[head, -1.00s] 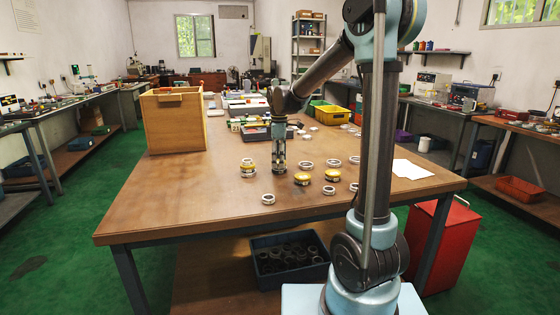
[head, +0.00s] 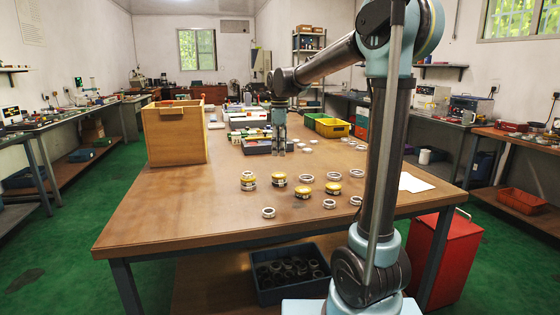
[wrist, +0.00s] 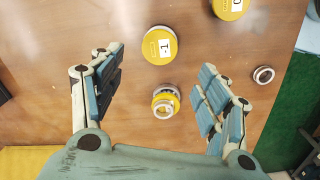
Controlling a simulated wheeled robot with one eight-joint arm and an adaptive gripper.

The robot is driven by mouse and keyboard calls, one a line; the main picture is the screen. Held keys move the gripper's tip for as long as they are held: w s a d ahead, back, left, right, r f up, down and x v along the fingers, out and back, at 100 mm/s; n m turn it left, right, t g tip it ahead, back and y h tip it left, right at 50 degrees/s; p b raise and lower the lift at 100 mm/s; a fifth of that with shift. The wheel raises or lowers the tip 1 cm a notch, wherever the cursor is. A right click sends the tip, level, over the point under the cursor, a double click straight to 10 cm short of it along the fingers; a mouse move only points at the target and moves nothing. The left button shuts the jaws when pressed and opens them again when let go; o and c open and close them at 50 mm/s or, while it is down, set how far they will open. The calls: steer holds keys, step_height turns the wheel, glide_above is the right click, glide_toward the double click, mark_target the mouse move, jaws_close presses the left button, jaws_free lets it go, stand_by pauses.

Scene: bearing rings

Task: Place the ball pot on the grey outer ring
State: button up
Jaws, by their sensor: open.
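My gripper (head: 279,151) is open and empty, above and behind the loose parts. In the wrist view, its spread fingers (wrist: 162,74) frame a stack and a pot. A yellow-lidded pot (head: 279,180) marked "-1" shows in the wrist view (wrist: 160,45). A second yellow pot (head: 303,191), marked "0", is cut off in the wrist view (wrist: 229,6). A third yellow pot (head: 333,188) stands to its right. The stack (head: 248,181) has a pale ring over a yellow part; it also shows in the wrist view (wrist: 165,102). I cannot tell which ring is the grey outer ring.
Several pale rings lie loose, including one in front (head: 268,212) and one at right (head: 329,203). A wooden box (head: 175,133) stands at left. A yellow bin (head: 332,128) and grey trays are farther back. The table's near left is clear.

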steer(key=s+d+m, duration=0.4)
steer(key=s+d, duration=0.4)
steer(key=s+d+f+m, duration=0.3)
steer(key=s, duration=0.2)
steer(key=s+d+f+m+t, duration=0.1)
steer(key=s+d+f+m, duration=0.2)
steer(key=s, duration=0.3)
steer(key=s+d+f+m, duration=0.2)
steer(key=s+d+f, duration=0.3)
steer(key=s, duration=0.1)
steer(key=shift+m+t, duration=0.3)
steer(key=shift+m, duration=0.1)
steer(key=s+d+f+m, duration=0.2)
steer(key=s+f+m, duration=0.2)
steer(key=s+f, duration=0.2)
step_height(320, 180, down, 2)
steer(key=shift+s+d+f+t, duration=0.25)
steer(key=shift+s+t, duration=0.05)
steer(key=shift+s, duration=0.1)
